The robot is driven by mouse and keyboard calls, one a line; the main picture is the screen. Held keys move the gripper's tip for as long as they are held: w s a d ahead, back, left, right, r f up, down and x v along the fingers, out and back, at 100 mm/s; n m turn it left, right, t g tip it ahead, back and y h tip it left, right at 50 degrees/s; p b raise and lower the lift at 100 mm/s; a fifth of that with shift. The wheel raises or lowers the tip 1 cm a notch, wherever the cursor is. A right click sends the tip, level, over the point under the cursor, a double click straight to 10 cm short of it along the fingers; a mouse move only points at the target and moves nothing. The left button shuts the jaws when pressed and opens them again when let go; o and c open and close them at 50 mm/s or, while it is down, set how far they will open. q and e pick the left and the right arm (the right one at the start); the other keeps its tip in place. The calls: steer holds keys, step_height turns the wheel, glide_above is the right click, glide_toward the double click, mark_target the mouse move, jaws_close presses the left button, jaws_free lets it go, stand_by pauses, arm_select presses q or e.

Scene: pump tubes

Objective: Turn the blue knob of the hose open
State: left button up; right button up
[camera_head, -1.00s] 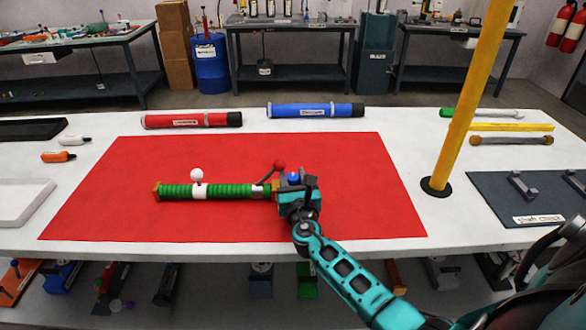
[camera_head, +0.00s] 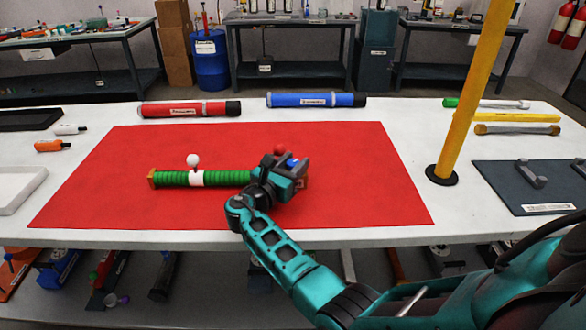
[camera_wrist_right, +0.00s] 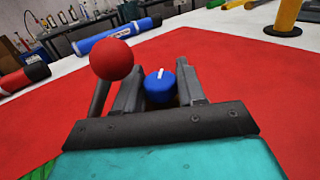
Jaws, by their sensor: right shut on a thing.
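The green ribbed hose (camera_head: 230,178) lies on the red mat (camera_head: 110,215), with a white band and a white ball (camera_head: 193,160) on a short stem. The blue knob (camera_head: 291,162) is at the hose's right part, mostly hidden by my right gripper (camera_head: 294,166). In the right wrist view, the blue knob (camera_wrist_right: 160,88) with a white mark on top sits between the two fingers, which are shut on it. A red ball (camera_wrist_right: 111,60) on a dark lever stands just left of the fingers; it also shows in the head view (camera_head: 280,150). My left gripper is not in view.
A red tube (camera_head: 190,109) and a blue tube (camera_head: 315,100) lie behind the mat. A yellow post (camera_head: 467,110) stands on the table to the right, near a dark board (camera_head: 500,190). The mat's left part is clear.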

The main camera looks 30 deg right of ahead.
steer(key=shift+g, duration=0.3)
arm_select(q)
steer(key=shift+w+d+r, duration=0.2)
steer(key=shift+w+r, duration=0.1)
arm_select(e)
steer(key=o, duration=1)
steer(key=shift+c, duration=0.2)
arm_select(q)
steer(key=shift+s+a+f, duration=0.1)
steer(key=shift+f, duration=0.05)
